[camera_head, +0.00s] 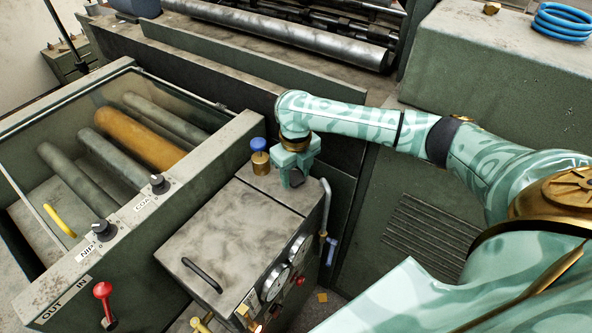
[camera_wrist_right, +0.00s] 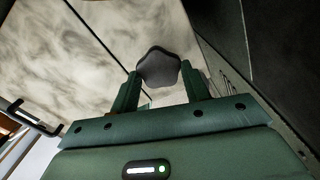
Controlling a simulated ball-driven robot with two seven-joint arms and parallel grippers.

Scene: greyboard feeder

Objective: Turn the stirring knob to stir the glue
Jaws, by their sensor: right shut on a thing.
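The stirring knob, a dark grey lobed knob (camera_wrist_right: 158,67), shows in the right wrist view between the two green fingers of my right gripper (camera_wrist_right: 160,84). The gripper is shut on it. In the head view my right gripper (camera_head: 294,176) points down over the far end of the grey metal glue box (camera_head: 222,240) and hides the knob. The glue inside the box is not visible. My left gripper is in neither view.
A brass fitting with a blue cap (camera_head: 259,146) stands close left of my right gripper. The box has a black lid handle (camera_head: 202,275) and front gauges (camera_head: 275,283). A roller unit (camera_head: 130,210) stands left. A green cabinet (camera_head: 505,85) is at right.

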